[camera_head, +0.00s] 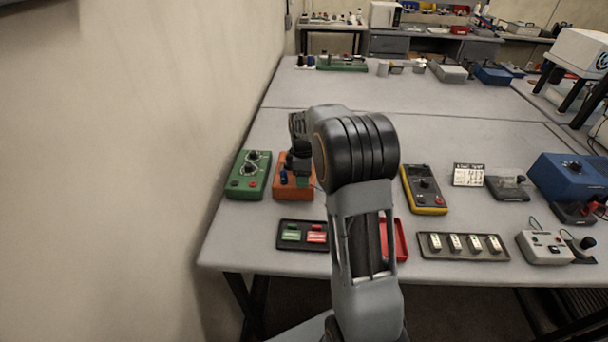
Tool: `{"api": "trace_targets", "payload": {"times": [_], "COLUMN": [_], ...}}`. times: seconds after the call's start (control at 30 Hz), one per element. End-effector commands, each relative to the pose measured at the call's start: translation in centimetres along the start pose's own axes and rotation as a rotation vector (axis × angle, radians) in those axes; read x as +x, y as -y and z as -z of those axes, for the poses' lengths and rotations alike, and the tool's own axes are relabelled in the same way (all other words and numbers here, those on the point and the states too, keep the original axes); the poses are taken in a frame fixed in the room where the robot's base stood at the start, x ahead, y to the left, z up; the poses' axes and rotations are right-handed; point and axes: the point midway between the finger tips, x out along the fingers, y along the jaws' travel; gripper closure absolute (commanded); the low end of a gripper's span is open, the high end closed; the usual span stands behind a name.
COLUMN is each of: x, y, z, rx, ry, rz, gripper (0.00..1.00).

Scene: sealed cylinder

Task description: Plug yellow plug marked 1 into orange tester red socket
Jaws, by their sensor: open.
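The orange tester (281,189) lies on the table left of my arm, with a small blue part on its left side. My gripper (300,172) is a dark shape over the tester, pointing down, and hides much of its top. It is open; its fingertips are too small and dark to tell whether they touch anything. I cannot clearly make out the red socket. I cannot identify a yellow plug marked 1 in this view.
A green tester (249,175) stands close to the left. A black tray (282,244) with green and red pieces is in front. A red tray (402,240) is partly behind my arm. A yellow-edged meter (424,190) and a strip tray (463,256) are to the right.

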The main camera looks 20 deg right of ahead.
Motion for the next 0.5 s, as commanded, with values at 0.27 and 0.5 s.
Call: {"api": "trace_targets", "payload": {"times": [0.27,0.5], "x": [-2.0,-6.8], "y": [-0.1,0.0], "z": [0.0,0.0], "rx": [0.0,0.0], "ry": [-0.001,-0.001], "rz": [-0.004,-0.004], "gripper": [0.46,0.46]}}
